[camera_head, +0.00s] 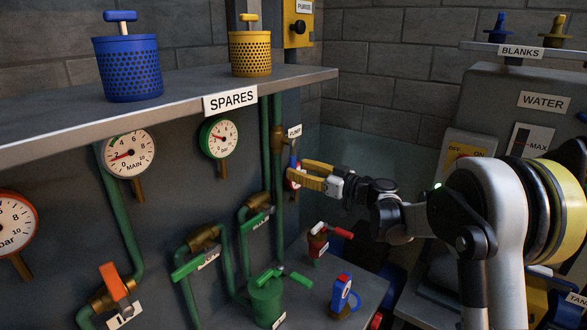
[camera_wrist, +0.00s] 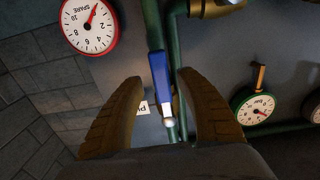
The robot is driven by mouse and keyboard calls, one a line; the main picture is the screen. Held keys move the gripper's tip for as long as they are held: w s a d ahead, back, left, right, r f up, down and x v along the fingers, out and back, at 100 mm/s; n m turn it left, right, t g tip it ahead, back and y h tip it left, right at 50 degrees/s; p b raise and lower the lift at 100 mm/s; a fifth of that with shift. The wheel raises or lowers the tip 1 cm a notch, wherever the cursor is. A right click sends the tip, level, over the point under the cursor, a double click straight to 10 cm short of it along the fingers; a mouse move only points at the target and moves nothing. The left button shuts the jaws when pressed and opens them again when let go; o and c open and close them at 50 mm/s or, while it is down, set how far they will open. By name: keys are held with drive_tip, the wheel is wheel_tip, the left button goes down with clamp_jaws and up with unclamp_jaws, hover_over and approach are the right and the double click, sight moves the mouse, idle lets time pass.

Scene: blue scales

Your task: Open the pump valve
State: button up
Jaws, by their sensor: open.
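The pump valve's blue lever (camera_head: 293,160) is on a vertical green pipe, just below the label reading PUMP (camera_head: 294,131). In the wrist view the blue lever (camera_wrist: 159,75) has a pale end and lies along the pipe, between my two fingers. My gripper (camera_head: 304,173) has yellow fingers and is open, at the lever in the head view. In the wrist view my gripper (camera_wrist: 160,82) shows a gap on both sides of the lever. Contact with the lever is not visible. The valve body is partly hidden in the head view.
A red-rimmed gauge (camera_wrist: 90,26) and a green-rimmed gauge (camera_wrist: 254,107) flank the lever. The SPARES shelf (camera_head: 180,105) juts out at upper left. Green-handled valves (camera_head: 197,264) sit lower left. A red-handled valve (camera_head: 318,240) stands below my gripper.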

drive_tip(key=v, duration=0.9)
drive_tip(key=shift+s+d, duration=0.3)
drive_tip(key=s+a+f+m+g+h+b, duration=0.25)
drive_tip(key=s+m+h, duration=0.3)
drive_tip(key=s, duration=1.15)
drive_tip(key=s+d+f+m+h, duration=0.2)
drive_tip(key=s+d+f+h, duration=0.2)
drive_tip(key=s, duration=0.6)
drive_tip(key=s+d+f+m+g+h+b, duration=0.1)
drive_tip(key=s+d+f+m+h, duration=0.2)
drive_tip(key=s, duration=0.7)
wheel_tip(320, 180, down, 3)
drive_tip(key=d+h, duration=0.1)
drive_tip(key=d, duration=0.2)
drive_tip(key=shift+h, duration=0.35)
drive_tip(key=shift+s+r, duration=0.15)
